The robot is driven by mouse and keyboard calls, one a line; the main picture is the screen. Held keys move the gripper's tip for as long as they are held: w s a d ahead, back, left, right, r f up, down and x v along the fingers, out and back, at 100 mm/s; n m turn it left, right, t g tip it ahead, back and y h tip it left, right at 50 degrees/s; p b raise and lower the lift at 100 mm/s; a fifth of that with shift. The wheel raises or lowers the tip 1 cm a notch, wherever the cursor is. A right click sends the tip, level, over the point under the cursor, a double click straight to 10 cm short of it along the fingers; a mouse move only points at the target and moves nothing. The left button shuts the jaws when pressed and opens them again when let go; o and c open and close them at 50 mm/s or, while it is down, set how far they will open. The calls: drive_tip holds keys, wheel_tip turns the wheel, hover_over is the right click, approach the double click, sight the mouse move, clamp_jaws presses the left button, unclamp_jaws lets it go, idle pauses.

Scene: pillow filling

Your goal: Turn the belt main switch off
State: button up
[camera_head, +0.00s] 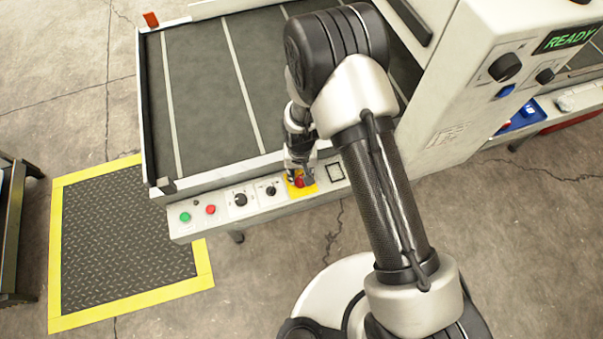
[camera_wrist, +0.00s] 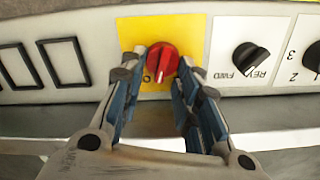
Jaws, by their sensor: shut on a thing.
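The belt main switch is a red rotary knob (camera_wrist: 163,60) on a yellow plate (camera_wrist: 185,35) in the wrist view. A white mark on the knob points toward the bottom of that picture, and an "O" is printed beside it. In the head view the red knob (camera_head: 299,182) shows on its yellow plate (camera_head: 307,190), partly hidden by my gripper (camera_head: 300,168). My gripper (camera_wrist: 160,70) has its two fingers on either side of the knob, shut on it. The finger contacts are partly hidden.
The control strip also carries a green button (camera_head: 185,217), a red button (camera_head: 210,209) and black selector knobs (camera_head: 240,200); the FWD/REV knob (camera_wrist: 250,58) sits close beside the plate. Behind is the dark conveyor belt (camera_head: 200,90). A cabinet (camera_head: 470,90) reads READY.

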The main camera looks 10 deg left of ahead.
sight(297, 179)
drive_tip(key=n, duration=0.6)
drive_tip(key=shift+s+a+n, duration=0.2)
drive_tip(key=shift+a+n, duration=0.1)
drive_tip(key=n, duration=0.5)
drive_tip(key=shift+s+a+n+b, duration=0.15)
drive_tip(key=shift+s+n+b, duration=0.15)
drive_tip(key=shift+b, duration=0.1)
drive_tip(key=o, duration=1)
drive_tip(key=shift+c, duration=0.2)
wheel_tip(297, 179, up, 12)
idle(0.3)
